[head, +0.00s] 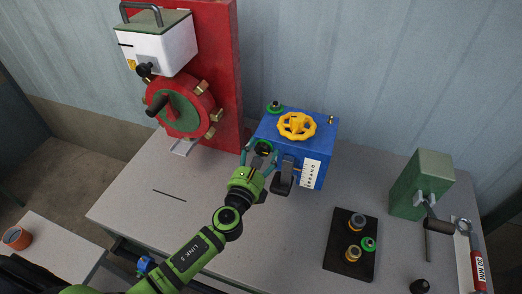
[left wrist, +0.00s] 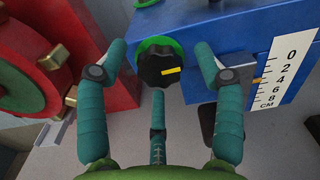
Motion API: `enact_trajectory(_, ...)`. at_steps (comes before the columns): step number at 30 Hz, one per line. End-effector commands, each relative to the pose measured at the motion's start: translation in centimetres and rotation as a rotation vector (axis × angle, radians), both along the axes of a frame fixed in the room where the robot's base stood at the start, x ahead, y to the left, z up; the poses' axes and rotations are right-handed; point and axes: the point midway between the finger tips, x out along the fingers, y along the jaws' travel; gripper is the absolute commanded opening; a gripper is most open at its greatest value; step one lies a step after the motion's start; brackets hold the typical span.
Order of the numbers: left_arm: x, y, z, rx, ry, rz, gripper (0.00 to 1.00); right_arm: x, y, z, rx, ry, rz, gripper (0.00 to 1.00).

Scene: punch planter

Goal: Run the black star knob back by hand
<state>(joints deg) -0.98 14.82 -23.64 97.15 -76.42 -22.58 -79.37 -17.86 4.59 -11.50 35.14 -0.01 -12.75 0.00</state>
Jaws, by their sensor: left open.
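The black star knob (left wrist: 164,64) with a yellow pointer mark is on the blue box's front left, on a green collar (left wrist: 156,45). In the head view the knob (head: 263,148) is partly hidden by my left gripper. The blue box (head: 312,146) bears a yellow handwheel (head: 297,126) on top and a white cm scale (head: 310,173). My left gripper (head: 259,158) is open in front of the knob. In the left wrist view its teal fingers (left wrist: 160,70) stand on both sides of the knob, with a third below; I see no clear contact. My right gripper is not in view.
A red machine (head: 222,70) with a round dial stands left of the blue box. A black tray (head: 340,262) with several small fittings lies at front right. A green block (head: 420,182) with a crank stands farther right.

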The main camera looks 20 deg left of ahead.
Motion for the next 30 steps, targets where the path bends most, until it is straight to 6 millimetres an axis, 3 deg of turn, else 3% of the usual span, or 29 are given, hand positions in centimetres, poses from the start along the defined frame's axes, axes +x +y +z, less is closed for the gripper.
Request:
enact_trajectory(10,0.6,0.0,0.0,-0.002,0.000,0.001,0.68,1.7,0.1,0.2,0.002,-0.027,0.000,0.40)
enact_trajectory(11,0.6,0.0,0.0,-0.002,0.000,0.001,0.60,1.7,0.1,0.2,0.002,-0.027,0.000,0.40)
enact_trajectory(12,0.6,0.0,0.0,-0.002,0.000,0.001,0.44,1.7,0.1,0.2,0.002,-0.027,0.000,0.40)
enact_trajectory(15,0.6,0.0,0.0,-0.002,0.000,0.001,0.12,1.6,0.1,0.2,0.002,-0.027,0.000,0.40)
enact_trajectory(30,0.6,0.0,0.0,-0.094,0.000,0.002,0.11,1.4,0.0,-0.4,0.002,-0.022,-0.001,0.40)
